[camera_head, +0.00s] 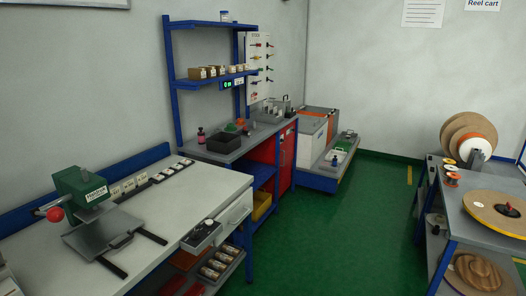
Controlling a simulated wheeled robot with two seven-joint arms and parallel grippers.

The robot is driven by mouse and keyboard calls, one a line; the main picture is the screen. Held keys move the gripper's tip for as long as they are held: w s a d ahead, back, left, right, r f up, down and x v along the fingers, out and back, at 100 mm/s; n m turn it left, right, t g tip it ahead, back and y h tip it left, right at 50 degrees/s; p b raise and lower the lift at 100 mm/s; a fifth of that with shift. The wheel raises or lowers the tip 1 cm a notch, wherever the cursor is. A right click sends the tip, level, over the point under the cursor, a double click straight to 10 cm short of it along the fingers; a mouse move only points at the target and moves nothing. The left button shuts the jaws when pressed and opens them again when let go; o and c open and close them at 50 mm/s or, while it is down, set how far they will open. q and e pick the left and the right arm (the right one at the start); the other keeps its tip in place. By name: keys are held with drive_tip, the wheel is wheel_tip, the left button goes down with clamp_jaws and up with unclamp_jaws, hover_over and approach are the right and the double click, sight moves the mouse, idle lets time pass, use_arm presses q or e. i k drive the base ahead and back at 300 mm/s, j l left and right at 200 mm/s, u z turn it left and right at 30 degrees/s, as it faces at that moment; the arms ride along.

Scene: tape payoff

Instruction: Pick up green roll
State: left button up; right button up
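I cannot make out a clear green roll. A small green item (343,146) sits on the low blue platform at the back, too small to identify. Another green item (232,128) is by the dark box on the far workbench, also too small to tell. The reel cart (474,204) at the right carries small spools with red and yellow parts (452,180). Neither of my grippers is in view.
A white workbench (195,190) with a green press (82,188) stands at the left. Behind it is a blue-framed bench with shelves (212,83). Large reels (495,212) lie on the reel cart. The green floor (335,230) between is clear.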

sight(230, 127)
drive_tip(key=i+u, duration=0.15)
drive_tip(key=i, duration=0.5)
drive_tip(key=i+l+u, duration=0.1)
drive_tip(key=i, duration=0.5)
drive_tip(key=i+l+u, duration=0.15)
drive_tip(key=i, duration=0.45)
drive_tip(key=i+l+u, duration=0.25)
drive_tip(key=i, duration=0.25)
drive_tip(key=i+l, duration=0.15)
drive_tip(key=l, duration=0.2)
drive_tip(key=i+l, duration=0.15)
drive_tip(key=l, duration=0.2)
drive_tip(key=i+l+u, duration=0.1)
drive_tip(key=l, duration=0.25)
drive_tip(key=i+l, duration=0.2)
drive_tip(key=l, duration=0.15)
drive_tip(key=i+l, duration=0.15)
drive_tip(key=l, duration=0.2)
drive_tip(key=i+l+u, duration=0.1)
drive_tip(key=l, duration=0.3)
drive_tip(key=i+l, duration=0.15)
drive_tip(key=l, duration=0.2)
